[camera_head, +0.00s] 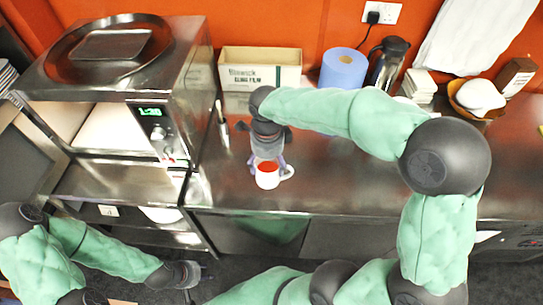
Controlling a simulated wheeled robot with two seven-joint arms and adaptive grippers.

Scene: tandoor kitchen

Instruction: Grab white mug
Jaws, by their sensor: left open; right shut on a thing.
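The white mug (267,181) stands upright near the front edge of the steel counter, its inside looking red and its handle pointing right. My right gripper (267,161) reaches down from behind and is shut on the mug at its far side. The fingers partly hide the mug's back rim. My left gripper (194,273) is low at the lower left, in front of the counter and well away from the mug. It is open and empty.
A microwave (150,118) with a round tray (68,62) on top stands at left. Behind are a cardboard box (245,75), blue paper roll (343,70), dark jug (390,58) and bowl (461,105). The steel counter (335,185) is clear right of the mug.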

